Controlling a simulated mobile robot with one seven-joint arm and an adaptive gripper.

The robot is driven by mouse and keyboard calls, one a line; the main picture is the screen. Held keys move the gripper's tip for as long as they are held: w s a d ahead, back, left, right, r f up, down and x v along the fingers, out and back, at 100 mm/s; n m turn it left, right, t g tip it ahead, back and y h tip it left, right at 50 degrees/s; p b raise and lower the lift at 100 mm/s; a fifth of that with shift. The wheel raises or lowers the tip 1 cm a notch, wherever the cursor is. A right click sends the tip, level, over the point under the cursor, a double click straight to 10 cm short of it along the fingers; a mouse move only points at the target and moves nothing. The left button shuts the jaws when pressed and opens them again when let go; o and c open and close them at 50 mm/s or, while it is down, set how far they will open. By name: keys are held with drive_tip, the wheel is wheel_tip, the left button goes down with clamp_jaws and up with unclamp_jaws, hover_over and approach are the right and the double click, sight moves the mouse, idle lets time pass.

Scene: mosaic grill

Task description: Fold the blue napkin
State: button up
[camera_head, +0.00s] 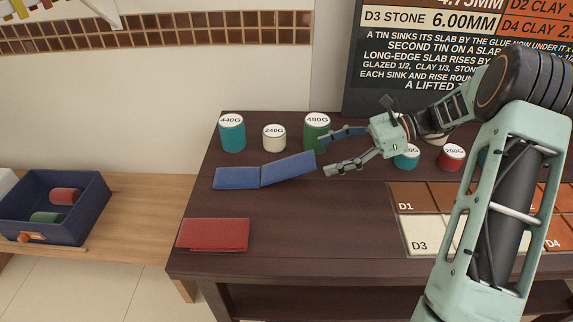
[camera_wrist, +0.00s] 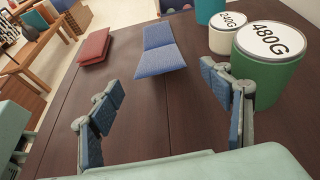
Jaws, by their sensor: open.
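The blue napkin (camera_head: 237,178) lies on the dark wooden table, made of two panels joined at a crease. In the head view its left panel lies flat, and its right panel (camera_head: 288,168) slants up towards the right, seemingly raised at its right end. The napkin also shows in the wrist view (camera_wrist: 160,60), ahead of the fingers. My gripper (camera_head: 325,152) is open and empty, just right of the napkin's right end. In the wrist view the two fingers (camera_wrist: 160,110) are wide apart with bare table between them.
A green 480G tin (camera_head: 317,135) stands close to my upper finger. A white 240G tin (camera_head: 274,139) and a teal 440G tin (camera_head: 232,135) stand behind the napkin. A red folded napkin (camera_head: 213,234) lies in front. Tiles (camera_head: 423,233) lie at right.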

sight(290, 165)
drive_tip(key=b+x, duration=0.2)
drive_tip(key=x, duration=0.8)
drive_tip(key=shift+a+f, duration=0.15)
drive_tip(key=shift+a, duration=0.05)
drive_tip(key=c, duration=1.7)
